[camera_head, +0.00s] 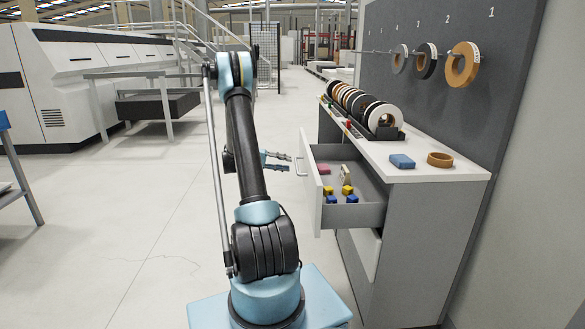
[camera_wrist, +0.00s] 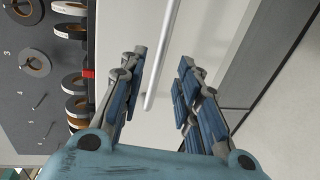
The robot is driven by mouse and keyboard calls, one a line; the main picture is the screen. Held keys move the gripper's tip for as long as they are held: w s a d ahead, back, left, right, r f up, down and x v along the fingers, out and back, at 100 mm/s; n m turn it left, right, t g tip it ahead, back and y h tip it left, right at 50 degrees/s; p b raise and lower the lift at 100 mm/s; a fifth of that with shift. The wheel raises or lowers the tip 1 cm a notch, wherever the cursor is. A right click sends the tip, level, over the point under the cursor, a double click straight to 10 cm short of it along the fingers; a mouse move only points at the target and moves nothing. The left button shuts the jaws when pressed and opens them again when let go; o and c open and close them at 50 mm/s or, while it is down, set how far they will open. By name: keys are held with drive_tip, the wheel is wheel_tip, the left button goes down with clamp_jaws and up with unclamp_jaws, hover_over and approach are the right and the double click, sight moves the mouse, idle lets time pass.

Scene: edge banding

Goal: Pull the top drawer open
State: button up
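The top drawer (camera_head: 311,190) of the grey cabinet is pulled well out, its inside and contents showing in the head view. Its pale bar handle (camera_head: 301,165) is on the white front; the wrist view shows the bar (camera_wrist: 162,58) between my finger lines. My gripper (camera_head: 289,163) is open, just left of the handle in the head view, its fingers pointing at the drawer. In the wrist view my gripper (camera_wrist: 163,65) has both fingers apart, with no contact on the bar visible.
Small yellow and blue blocks (camera_head: 340,194) lie in the drawer. The floor (camera_head: 150,220) left of my arm is clear.

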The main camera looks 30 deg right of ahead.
drive_tip(key=v, duration=0.5)
drive_tip(key=shift+w+a, duration=0.15)
drive_tip(key=shift+a, duration=0.15)
drive_tip(key=shift+r, duration=0.1)
drive_tip(key=s+a+r+n+t+y, duration=0.25)
drive_tip(key=s+a+r, duration=0.2)
drive_tip(key=s, duration=0.55)
drive_tip(key=s+a+r+n+t+y, duration=0.1)
drive_tip(key=s+a+r+t+y, duration=0.1)
drive_tip(key=s+a+r+y, duration=0.5)
drive_tip(key=s+a+f+t+y, duration=0.1)
drive_tip(key=s+a+f, duration=0.2)
drive_tip(key=s, duration=0.5)
drive_tip(key=s+a+f+t+y, duration=0.1)
drive_tip(key=s+a+f, duration=0.3)
drive_tip(key=s, duration=0.5)
drive_tip(key=s+a+f+n+t+y, duration=0.1)
drive_tip(key=s+a+f+y, duration=0.2)
drive_tip(key=s+a, duration=0.4)
drive_tip(key=shift+s+f, duration=0.75)
drive_tip(key=shift+s, duration=0.2)
drive_tip(key=shift+a+t, duration=0.1)
drive_tip(key=shift+t, duration=0.15)
drive_tip(key=shift+s, duration=0.15)
